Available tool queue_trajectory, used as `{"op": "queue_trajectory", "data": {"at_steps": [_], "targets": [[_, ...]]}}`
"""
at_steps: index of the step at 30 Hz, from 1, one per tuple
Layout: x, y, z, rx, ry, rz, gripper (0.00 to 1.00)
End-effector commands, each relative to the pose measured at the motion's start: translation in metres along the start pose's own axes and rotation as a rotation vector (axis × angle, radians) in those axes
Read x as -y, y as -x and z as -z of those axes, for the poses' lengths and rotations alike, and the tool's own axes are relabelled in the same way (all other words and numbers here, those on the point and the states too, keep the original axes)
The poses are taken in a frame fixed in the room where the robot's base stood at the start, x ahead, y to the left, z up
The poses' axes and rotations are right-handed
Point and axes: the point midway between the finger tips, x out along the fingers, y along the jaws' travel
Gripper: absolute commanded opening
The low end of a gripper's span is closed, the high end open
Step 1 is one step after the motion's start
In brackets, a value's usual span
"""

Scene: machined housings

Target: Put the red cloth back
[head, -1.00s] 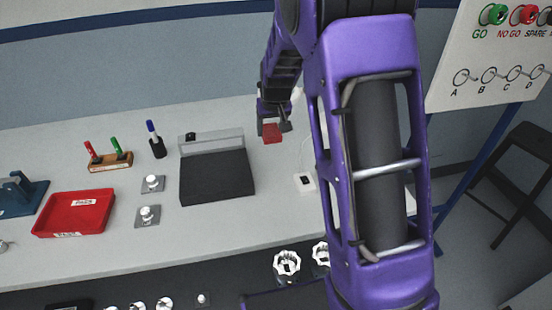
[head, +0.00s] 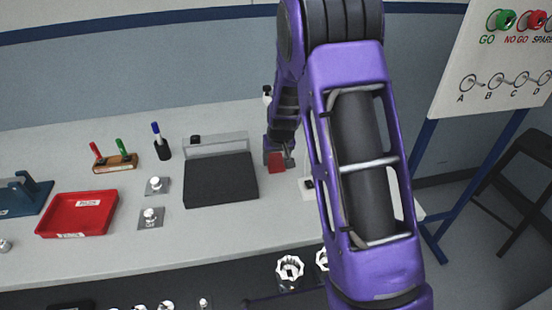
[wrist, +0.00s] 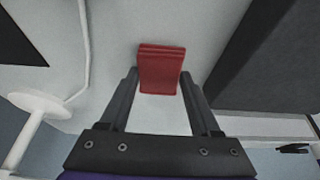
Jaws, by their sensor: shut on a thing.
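The red cloth (head: 277,163) is a small folded block. It also shows in the wrist view (wrist: 161,68), between the tips of my gripper (wrist: 160,80). My gripper (head: 279,156) is shut on the cloth, just right of the dark grey pad on the bench. The arm partly hides the area around it. I cannot tell exactly how far the cloth is above the bench.
A red tray (head: 78,214), a marker holder (head: 116,163) and small metal parts stand farther left.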

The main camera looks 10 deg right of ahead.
Motion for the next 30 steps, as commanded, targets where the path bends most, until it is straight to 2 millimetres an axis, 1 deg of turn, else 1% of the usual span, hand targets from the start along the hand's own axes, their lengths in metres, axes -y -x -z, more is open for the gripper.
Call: {"op": "queue_trajectory", "data": {"at_steps": [2, 3, 5, 6, 8, 16, 20, 23, 30], "targets": [[0.000, -0.004, -0.002, 0.000, 0.000, 0.000, 0.12], [0.000, -0.004, -0.001, 0.000, 0.000, 0.000, 0.66], [0.000, -0.002, -0.001, 0.000, 0.000, 0.000, 0.76], [0.000, -0.003, -0.001, 0.000, 0.000, 0.000, 0.83], [0.000, -0.003, -0.001, 0.000, 0.000, 0.000, 0.94], [0.000, -0.002, -0.001, 0.000, 0.000, 0.000, 0.94], [0.000, 0.004, 0.002, -0.001, 0.000, 0.000, 0.94], [0.000, 0.018, 0.002, -0.004, 0.002, 0.000, 0.94], [0.000, 0.069, 0.002, -0.005, 0.001, 0.000, 0.94]]}}
